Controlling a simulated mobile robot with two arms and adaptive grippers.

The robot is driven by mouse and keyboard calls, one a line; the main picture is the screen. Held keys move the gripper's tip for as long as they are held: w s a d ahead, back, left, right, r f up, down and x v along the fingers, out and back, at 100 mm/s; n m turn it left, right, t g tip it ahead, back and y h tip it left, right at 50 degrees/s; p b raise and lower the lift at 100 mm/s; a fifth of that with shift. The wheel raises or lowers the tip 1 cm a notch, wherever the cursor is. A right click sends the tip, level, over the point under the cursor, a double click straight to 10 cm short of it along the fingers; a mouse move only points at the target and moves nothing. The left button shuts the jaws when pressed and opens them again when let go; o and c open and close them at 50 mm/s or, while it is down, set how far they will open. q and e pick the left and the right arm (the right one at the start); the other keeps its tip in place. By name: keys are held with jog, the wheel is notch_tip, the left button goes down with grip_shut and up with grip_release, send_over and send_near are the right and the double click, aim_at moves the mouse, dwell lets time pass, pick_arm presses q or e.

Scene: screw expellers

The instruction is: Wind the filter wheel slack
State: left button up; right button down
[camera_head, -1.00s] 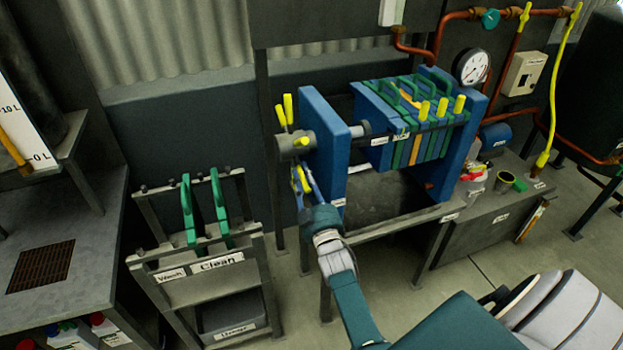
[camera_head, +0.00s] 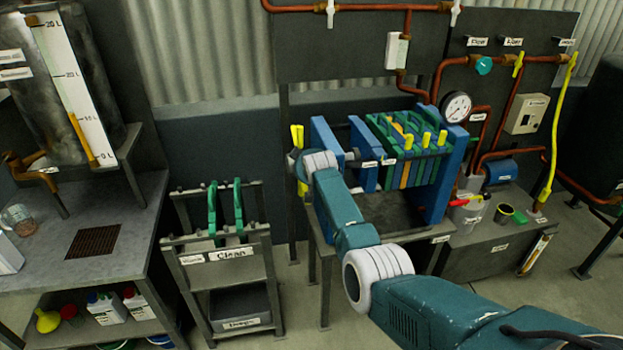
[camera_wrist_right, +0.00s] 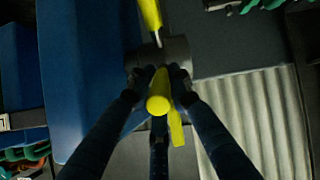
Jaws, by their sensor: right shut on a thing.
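The filter wheel shows at the left end of the blue press as yellow handles (camera_head: 297,138) around a grey hub, partly hidden behind my right wrist. In the right wrist view the grey hub (camera_wrist_right: 178,53) sits beside a blue plate, with one yellow handle (camera_wrist_right: 151,14) pointing up. My right gripper (camera_wrist_right: 159,88) is shut on another yellow handle (camera_wrist_right: 160,103), seen nearly end-on just below the hub. In the head view my right gripper's fingers are mostly hidden by the wrist. My left gripper is in neither view.
The filter plate pack (camera_head: 408,140) stands between the blue end plates. A pressure gauge (camera_head: 456,107) and copper pipes are behind it at right. A rack labelled Clean (camera_head: 232,253) holds two green-edged plates at left. A bench (camera_head: 140,215) is farther left.

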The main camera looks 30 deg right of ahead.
jog(key=shift+w+r+g, duration=0.2)
jog(key=shift+r+g, duration=0.1)
jog(key=shift+g, duration=0.4)
jog(key=c, duration=1.7)
grip_release()
jog(key=shift+a, duration=0.1)
jog(key=shift+o, duration=0.2)
jog(key=shift+w, duration=0.1)
jog(key=shift+r, duration=0.1)
jog(key=shift+s+a+r, duration=0.1)
jog(key=shift+s+r, duration=0.35)
jog(key=v, duration=1)
jog(key=shift+s, duration=0.25)
jog(key=shift+a+r, duration=0.1)
jog(key=shift+r, duration=0.05)
